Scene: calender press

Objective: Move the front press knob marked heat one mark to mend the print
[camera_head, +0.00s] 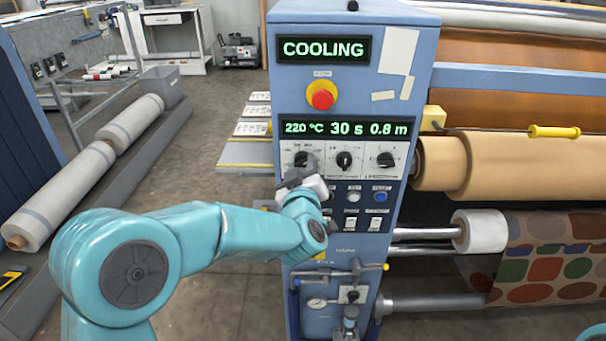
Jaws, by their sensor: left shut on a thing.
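The blue press cabinet (350,230) stands in front of me. Its upper screen (323,50) reads COOLING and its lower display (345,129) reads 220 °C, 30 s, 0.8 m. Below are three dark knobs in a row: the left knob (303,158) under the 220 °C reading, the middle knob (344,160) and the right knob (387,160). The small lettering over them is too fine to read surely. My left gripper (302,172) is shut on the left knob and hides its lower part.
A red stop button (322,95) sits above the display. Small buttons and switches (354,223) lie below the knobs. Brown rollers (530,165) and patterned cloth (550,260) are at the right.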

